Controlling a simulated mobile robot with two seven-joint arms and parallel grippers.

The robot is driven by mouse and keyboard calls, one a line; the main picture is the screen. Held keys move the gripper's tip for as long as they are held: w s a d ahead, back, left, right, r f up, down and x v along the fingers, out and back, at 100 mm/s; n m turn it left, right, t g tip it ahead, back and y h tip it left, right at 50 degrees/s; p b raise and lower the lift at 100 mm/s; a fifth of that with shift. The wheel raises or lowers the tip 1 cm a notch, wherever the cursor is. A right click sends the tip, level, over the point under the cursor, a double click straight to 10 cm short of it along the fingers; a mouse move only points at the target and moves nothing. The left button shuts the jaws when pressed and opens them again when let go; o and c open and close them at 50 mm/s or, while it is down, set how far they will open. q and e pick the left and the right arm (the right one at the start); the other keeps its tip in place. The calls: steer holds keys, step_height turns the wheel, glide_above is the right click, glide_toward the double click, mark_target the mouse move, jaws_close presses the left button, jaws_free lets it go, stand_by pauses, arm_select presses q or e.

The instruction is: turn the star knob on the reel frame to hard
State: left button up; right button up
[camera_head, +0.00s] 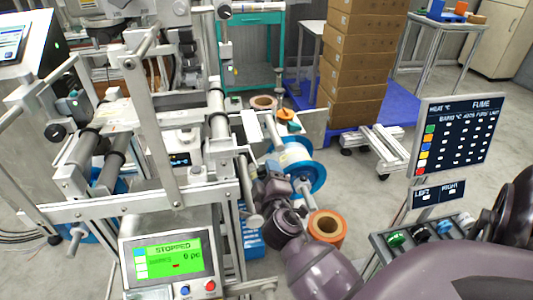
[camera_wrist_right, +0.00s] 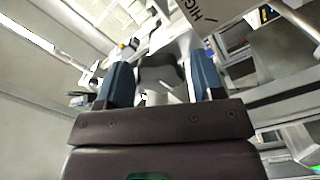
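My right gripper (camera_head: 266,178) reaches up from the lower right to the right side of the reel frame (camera_head: 150,197). In the right wrist view its two blue-grey fingers (camera_wrist_right: 162,92) stand wide apart. A dark grey lobed piece (camera_wrist_right: 159,70), which looks like the star knob, lies between or just beyond them. I see no clear contact with either finger. In the head view the knob is hidden or too small to make out beside my gripper. A white plate with partly cut-off lettering (camera_wrist_right: 207,12) is close by at the upper right. My left gripper is out of view.
A blue and white reel (camera_head: 293,160) and an orange roll (camera_head: 327,229) are close to my right arm. A green "STOPPED" screen (camera_head: 168,259) is at the front. A fume panel (camera_head: 457,135) stands at the right. Stacked cartons (camera_head: 357,70) stand behind.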

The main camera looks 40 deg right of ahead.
steer(key=shift+o, duration=0.7)
steer(key=b+v, duration=0.2)
steer(key=v, duration=0.9)
